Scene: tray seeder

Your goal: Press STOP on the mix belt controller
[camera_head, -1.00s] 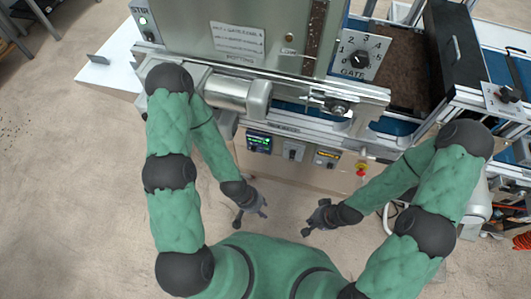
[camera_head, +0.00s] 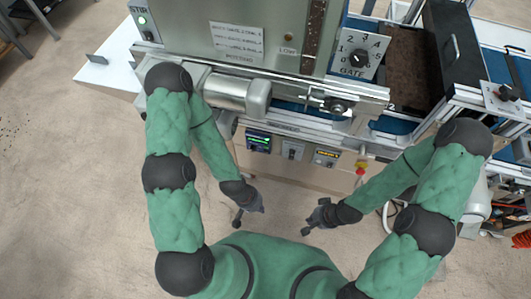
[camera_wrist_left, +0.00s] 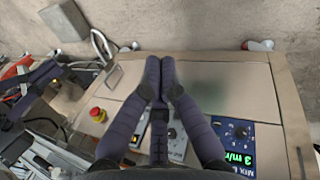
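The mix belt controller is a blue panel with a green display on the machine's front (camera_head: 258,141). In the left wrist view its panel (camera_wrist_left: 235,130) is at the lower right, with a dark knob, a green "3 m/m" reading and partly hidden "MIX B" lettering. I cannot make out its STOP button. My left gripper (camera_head: 246,210) is below the controller in the head view, apart from the machine. In the left wrist view its fingers (camera_wrist_left: 160,65) meet at the tips with nothing between them. My right gripper (camera_head: 316,218) is to the right; its finger opening is unclear.
A switch box (camera_head: 292,150) and a yellow-display controller (camera_head: 326,157) sit right of the mix belt controller. A red emergency button (camera_head: 361,170) is further right. The gate dial (camera_head: 356,56) is above. Bare floor (camera_head: 85,200) lies to the left.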

